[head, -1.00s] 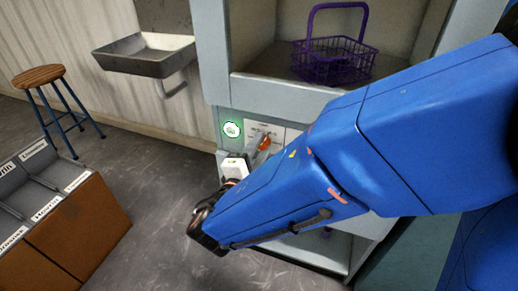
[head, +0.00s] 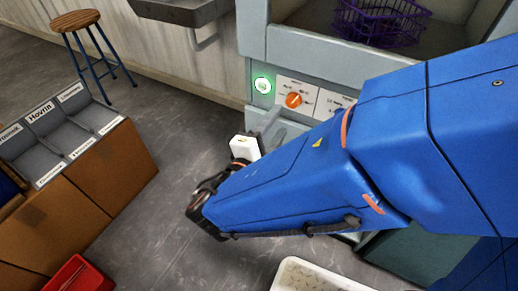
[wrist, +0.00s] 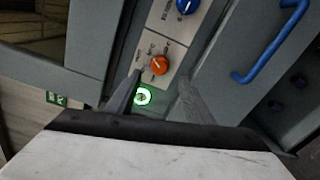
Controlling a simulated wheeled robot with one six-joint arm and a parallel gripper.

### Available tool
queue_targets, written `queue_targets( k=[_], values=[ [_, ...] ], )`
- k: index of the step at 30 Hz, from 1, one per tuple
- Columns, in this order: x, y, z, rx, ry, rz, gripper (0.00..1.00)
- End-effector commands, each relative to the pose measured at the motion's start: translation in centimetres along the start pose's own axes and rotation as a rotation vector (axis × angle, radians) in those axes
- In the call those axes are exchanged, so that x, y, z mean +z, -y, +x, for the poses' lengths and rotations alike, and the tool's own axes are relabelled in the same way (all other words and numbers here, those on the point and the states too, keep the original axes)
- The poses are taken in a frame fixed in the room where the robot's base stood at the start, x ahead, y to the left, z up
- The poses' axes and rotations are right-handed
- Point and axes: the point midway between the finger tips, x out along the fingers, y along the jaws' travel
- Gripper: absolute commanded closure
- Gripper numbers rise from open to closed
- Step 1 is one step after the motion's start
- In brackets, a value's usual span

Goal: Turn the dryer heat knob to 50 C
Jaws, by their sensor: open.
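The orange knob (head: 293,100) sits on a pale dial plate on the grey dryer front (head: 330,52), right of a lit green round button (head: 262,85). The knob also shows in the wrist view (wrist: 159,65), with small markings around it too blurred to read. My gripper (wrist: 152,88) is open and empty; its two dark fingers spread on either side below the knob, apart from it. In the head view the gripper (head: 268,125) is just below and left of the knob, partly hidden by my blue arm.
A blue knob (wrist: 187,6) and a blue handle (wrist: 275,50) are beside the orange knob in the wrist view. A purple basket (head: 380,22) sits in the upper opening. A labelled bin unit (head: 100,170), stool (head: 75,20), red bin (head: 78,275) and white tray (head: 300,275) stand around open floor.

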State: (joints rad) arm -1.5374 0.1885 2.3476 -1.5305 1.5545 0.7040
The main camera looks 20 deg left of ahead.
Motion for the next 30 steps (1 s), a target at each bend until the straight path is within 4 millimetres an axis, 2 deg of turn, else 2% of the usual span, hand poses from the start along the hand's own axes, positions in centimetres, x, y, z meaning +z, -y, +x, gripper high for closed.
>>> queue_targets(
  k=[9,15,21,30],
  values=[
    [-0.1,0.0,-5.1,0.001,-0.004,0.000,0.52],
    [-0.1,0.0,-7.7,0.000,-0.002,0.000,0.52],
    [0.0,0.0,-9.1,-0.001,-0.001,0.000,0.52],
    [0.0,0.0,-9.3,-0.001,0.000,0.000,0.52]
  ],
)
